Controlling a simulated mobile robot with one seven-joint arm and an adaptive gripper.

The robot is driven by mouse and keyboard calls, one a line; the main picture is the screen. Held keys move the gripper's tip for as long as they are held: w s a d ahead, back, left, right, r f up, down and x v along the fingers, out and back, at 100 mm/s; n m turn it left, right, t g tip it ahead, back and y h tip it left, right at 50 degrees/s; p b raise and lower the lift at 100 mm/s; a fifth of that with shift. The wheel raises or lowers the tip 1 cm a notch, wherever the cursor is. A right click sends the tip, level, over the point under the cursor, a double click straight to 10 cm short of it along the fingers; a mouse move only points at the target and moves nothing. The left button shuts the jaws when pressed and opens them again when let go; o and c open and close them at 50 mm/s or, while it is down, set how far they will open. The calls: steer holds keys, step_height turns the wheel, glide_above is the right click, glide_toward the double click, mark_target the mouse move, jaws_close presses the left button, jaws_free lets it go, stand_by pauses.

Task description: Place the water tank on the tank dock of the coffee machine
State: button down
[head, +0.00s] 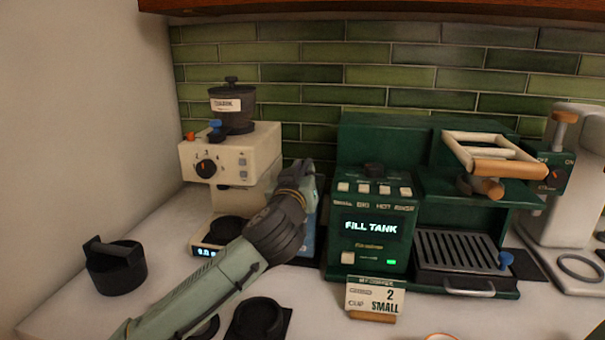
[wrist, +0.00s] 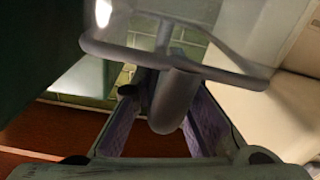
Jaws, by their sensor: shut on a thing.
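The water tank is clear with a rounded rim and a grey handle; the wrist view shows the tank (wrist: 215,45) close up, its handle (wrist: 175,98) between my fingers. In the head view only a bluish strip of the tank (head: 308,242) shows, behind my arm, in the gap left of the coffee machine. My gripper (head: 305,180), also in the wrist view (wrist: 163,125), is shut on the handle. The green coffee machine (head: 374,215) stands just right of it, its display reading "FILL TANK". I cannot make out the tank dock.
A cream grinder (head: 262,150) stands close on the left of my gripper. A black round container (head: 116,270) sits at the left. A card stand (head: 375,300) is in front of the machine. A tiled wall (head: 330,75) closes the back.

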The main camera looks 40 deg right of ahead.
steer(key=shift+f+b, duration=0.5)
stand_by(1.1)
steer(key=c, duration=1.6)
jaws_free()
steer(key=shift+o, duration=0.4)
steer(key=shift+f, duration=0.2)
steer(key=v, duration=0.7)
steer(key=shift+a+r, duration=0.15)
steer(key=shift+a, duration=0.05)
steer(key=shift+s, duration=0.15)
